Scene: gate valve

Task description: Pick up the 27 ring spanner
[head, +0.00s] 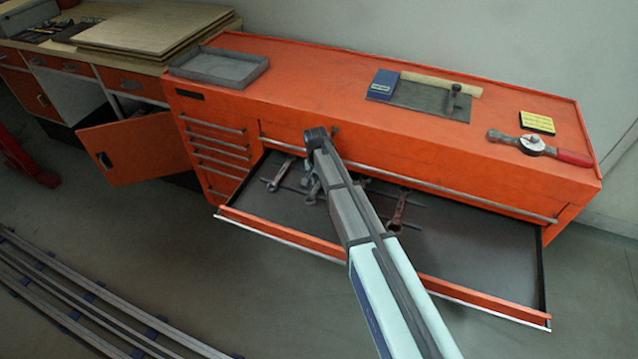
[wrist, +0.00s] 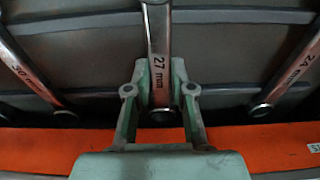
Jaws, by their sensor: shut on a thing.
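The 27 ring spanner (wrist: 159,35) is a metal bar marked "27 mm" in the middle of the wrist view, its lower end near the orange drawer front. My gripper (wrist: 160,76) has its two green fingers on either side of the spanner shaft, closed on it. The far end of the spanner is out of the wrist view.
A spanner marked "30 mm" (wrist: 30,72) lies left and one marked "24 mm" (wrist: 290,72) right. The open drawer's orange front (head: 480,306) is close below the gripper. The drawer's right part is clear. A torque wrench (head: 540,147) and grey tray (head: 220,68) sit on the cabinet top.

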